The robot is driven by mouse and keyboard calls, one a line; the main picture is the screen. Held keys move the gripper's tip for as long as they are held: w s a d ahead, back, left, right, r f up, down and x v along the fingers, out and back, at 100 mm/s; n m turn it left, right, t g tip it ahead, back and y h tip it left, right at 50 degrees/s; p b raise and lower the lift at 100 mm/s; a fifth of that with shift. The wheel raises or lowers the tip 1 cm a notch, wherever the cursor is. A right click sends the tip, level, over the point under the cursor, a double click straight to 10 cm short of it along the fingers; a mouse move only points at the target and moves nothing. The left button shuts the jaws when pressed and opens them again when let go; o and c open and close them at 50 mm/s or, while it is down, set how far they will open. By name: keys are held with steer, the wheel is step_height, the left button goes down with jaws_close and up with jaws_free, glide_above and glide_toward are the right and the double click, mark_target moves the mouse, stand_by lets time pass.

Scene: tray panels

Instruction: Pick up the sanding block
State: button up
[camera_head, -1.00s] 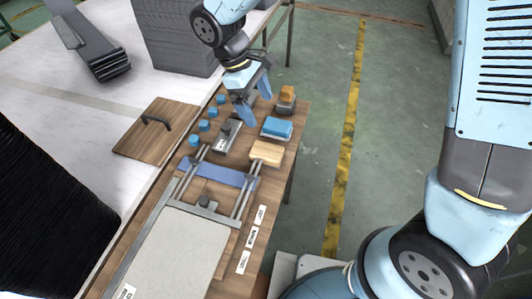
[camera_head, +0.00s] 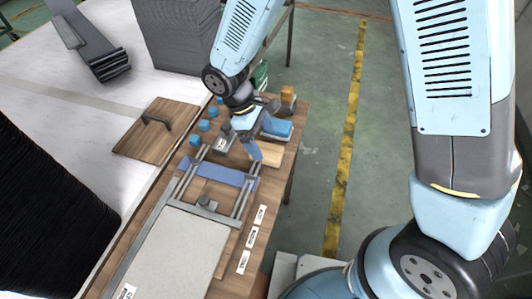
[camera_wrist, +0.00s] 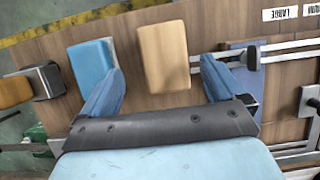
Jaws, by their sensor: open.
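A tan wooden-looking block (camera_wrist: 163,52) lies on the bench, and it also shows in the head view (camera_head: 275,156), partly hidden by my gripper. A blue block (camera_wrist: 91,66) lies beside it, also in the head view (camera_head: 280,129). I cannot tell from a label which is the sanding block; the tan block fits best. My gripper (camera_wrist: 160,70) is open and empty. In the wrist view, its two blue fingers point toward the tan block, one on each side of it in the picture. The left finger overlaps the blue block's edge. Contact cannot be told.
An orange block (camera_wrist: 14,91) and a dark grey piece (camera_wrist: 46,80) lie beyond the blue block. A blue crossbar on rails (camera_head: 215,174) stands close by. Several blue knobs (camera_head: 204,126) line the bench's left. Labels (camera_head: 251,237) lie along the front right edge.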

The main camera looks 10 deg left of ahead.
mark_target(267, 150)
steer(key=x, duration=0.3)
steer(key=shift+s+d+f, duration=0.15)
steer(key=shift+s+f, duration=0.1)
steer(key=shift+s, duration=0.05)
steer(key=shift+d+f, duration=0.2)
steer(key=shift+f, duration=0.35)
steer(key=c, duration=1.1)
steer(key=shift+c, duration=0.2)
